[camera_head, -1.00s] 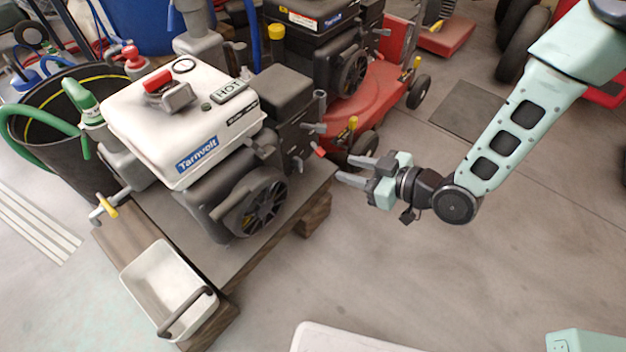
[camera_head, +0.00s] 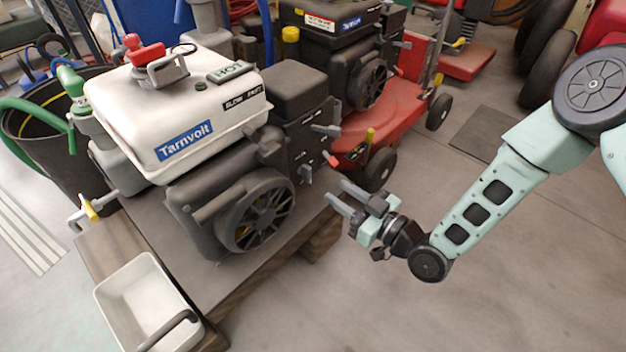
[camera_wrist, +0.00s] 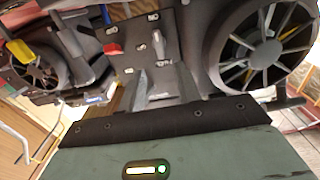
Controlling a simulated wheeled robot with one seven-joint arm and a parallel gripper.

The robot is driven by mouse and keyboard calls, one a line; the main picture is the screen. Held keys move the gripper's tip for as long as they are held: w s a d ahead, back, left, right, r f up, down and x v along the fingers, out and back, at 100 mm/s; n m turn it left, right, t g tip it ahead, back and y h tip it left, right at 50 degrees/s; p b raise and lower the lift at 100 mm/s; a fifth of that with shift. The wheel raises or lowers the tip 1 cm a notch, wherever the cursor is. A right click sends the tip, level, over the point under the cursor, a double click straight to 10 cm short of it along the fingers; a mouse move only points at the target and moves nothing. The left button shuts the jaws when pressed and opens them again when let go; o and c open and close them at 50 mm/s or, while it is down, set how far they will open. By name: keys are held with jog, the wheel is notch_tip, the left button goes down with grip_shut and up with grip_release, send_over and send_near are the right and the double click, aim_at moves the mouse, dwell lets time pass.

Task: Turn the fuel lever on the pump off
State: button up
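The pump is the Tarnvolt machine with a white tank (camera_head: 185,105) and black engine, on the left of the head view. Its dark side panel (camera_head: 300,140) carries a grey lever (camera_head: 325,130), a red-tipped lever (camera_head: 331,160) and a lower grey lever (camera_head: 306,173). No readable mark shows which is the fuel lever. In the wrist view, the panel (camera_wrist: 178,25) shows a red part (camera_wrist: 113,48) and grey fittings. My gripper (camera_head: 336,194) is open and empty, right of the panel and a little below the levers, apart from them.
The pump stands on a board on wooden blocks, with a white tray (camera_head: 140,305) at its front corner. A red machine (camera_head: 385,110) with wheels stands close behind the panel. A black bin (camera_head: 35,140) with green hose is at left. Floor right of my gripper is clear.

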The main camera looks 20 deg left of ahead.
aim_at(311, 174)
jog(key=b+x, duration=0.3)
jog(key=x, duration=0.6)
jog(key=c, duration=0.7)
